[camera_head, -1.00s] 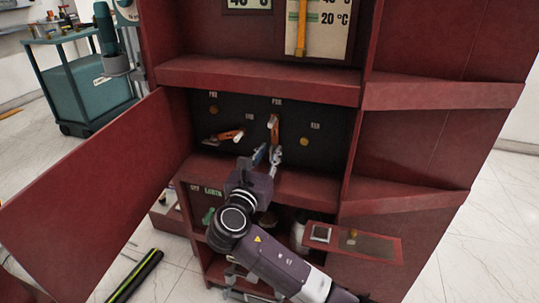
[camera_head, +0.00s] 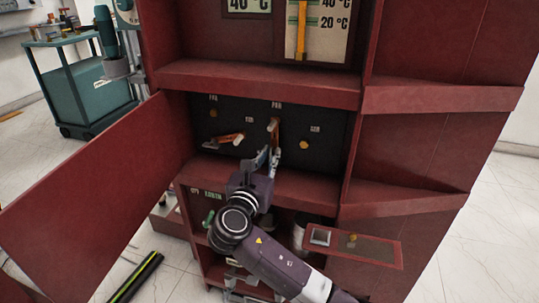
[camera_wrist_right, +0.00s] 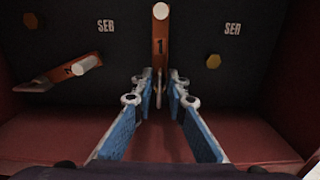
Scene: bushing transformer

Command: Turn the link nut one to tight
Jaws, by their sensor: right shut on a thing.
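An orange link marked 1 (camera_wrist_right: 160,45) hangs upright on the dark panel, with a pale round peg (camera_wrist_right: 160,11) at its top. It also shows in the head view (camera_head: 276,133). My right gripper (camera_wrist_right: 159,85) is shut on the link's lower end, one blue-padded finger on each side. In the head view my right gripper (camera_head: 268,158) reaches up to the panel from below. A nut at the gripped end cannot be made out between the fingers. My left gripper is not in view.
An orange link marked 2 (camera_wrist_right: 72,68) lies tilted to the left of link 1. Brass nuts sit at the left (camera_wrist_right: 30,20) and right (camera_wrist_right: 213,61). A red ledge (camera_head: 310,188) lies under the panel. An open red door (camera_head: 100,190) stands left, and a small tray (camera_head: 375,247) juts out right.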

